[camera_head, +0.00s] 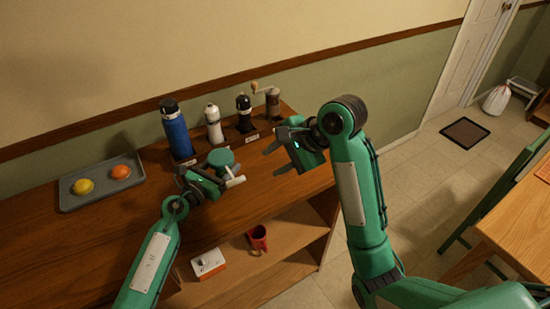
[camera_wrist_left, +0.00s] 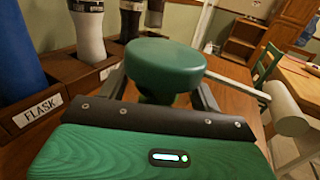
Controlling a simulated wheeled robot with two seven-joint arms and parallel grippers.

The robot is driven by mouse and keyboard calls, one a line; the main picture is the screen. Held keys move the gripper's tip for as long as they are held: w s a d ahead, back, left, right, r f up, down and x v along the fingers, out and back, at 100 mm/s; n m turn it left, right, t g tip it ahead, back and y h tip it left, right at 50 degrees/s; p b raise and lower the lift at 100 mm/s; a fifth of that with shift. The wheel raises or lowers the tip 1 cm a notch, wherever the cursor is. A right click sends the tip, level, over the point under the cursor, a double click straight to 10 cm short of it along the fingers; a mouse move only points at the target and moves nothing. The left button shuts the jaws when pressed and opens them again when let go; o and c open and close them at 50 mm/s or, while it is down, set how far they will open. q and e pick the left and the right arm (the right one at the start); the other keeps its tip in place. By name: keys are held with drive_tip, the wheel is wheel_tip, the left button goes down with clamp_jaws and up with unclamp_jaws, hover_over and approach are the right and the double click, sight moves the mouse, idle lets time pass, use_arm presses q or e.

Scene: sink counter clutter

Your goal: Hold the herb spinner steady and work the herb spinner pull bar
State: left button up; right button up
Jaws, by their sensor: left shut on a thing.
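The herb spinner (camera_head: 221,157) has a round green top and stands on the wooden counter; its top fills the middle of the left wrist view (camera_wrist_left: 165,68). Its pale pull bar (camera_head: 236,181) sticks out toward the front right and also shows at the right of the left wrist view (camera_wrist_left: 285,108). My left gripper (camera_head: 216,171) is shut on the herb spinner below its green top; the fingers lie on either side of the body, which is mostly hidden. My right gripper (camera_head: 272,141) is open and empty, above the counter to the right of the spinner.
A blue flask (camera_head: 177,133), a white-bodied mill (camera_head: 213,124), a dark mill (camera_head: 244,114) and a crank grinder (camera_head: 273,103) stand in labelled holders behind. A grey tray (camera_head: 75,203) with two round fruits lies left. A red mug (camera_head: 257,238) is on the shelf below.

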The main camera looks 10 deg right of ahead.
use_arm(q)
drive_tip(key=o, duration=1.2)
